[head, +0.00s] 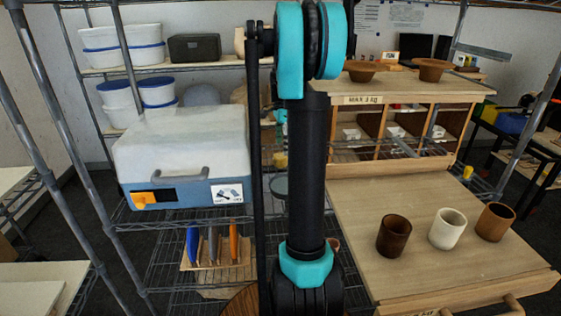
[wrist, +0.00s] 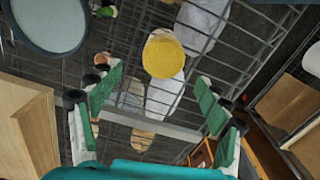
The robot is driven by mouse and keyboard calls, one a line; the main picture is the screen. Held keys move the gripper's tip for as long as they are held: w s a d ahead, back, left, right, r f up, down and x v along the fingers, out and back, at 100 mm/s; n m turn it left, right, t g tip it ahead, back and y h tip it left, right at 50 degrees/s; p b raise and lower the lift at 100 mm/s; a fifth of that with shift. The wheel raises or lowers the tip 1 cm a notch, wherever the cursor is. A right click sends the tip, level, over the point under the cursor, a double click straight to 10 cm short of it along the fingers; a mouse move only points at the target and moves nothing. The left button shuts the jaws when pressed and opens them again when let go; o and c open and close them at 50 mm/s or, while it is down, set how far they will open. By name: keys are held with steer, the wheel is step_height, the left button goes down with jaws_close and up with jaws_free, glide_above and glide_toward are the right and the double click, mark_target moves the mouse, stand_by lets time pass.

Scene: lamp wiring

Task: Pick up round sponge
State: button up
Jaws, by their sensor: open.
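A round yellow sponge (wrist: 163,55) shows in the wrist view, just beyond and between my fingertips, near a wire shelf. My gripper (wrist: 159,80) is open, with its green-padded fingers spread wide to either side and nothing between them. The sponge is apart from both fingers. In the head view a small yellow patch (head: 280,160) shows beside my arm; I cannot tell if it is the sponge. My arm hides much of the shelf behind it there, and the gripper cannot be made out.
A dark-rimmed grey disc (wrist: 48,20) is at the upper left in the wrist view. In the head view, a large blue-and-white case (head: 180,155) stands on the wire shelf at left. Several cups stand on a wooden worktop (head: 375,195) at right.

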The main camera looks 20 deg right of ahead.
steer(key=f, duration=0.5)
steer(key=shift+w+a, duration=0.1)
steer(key=shift+w, duration=0.1)
steer(key=shift+c, duration=0.3)
steer(key=c, duration=1)
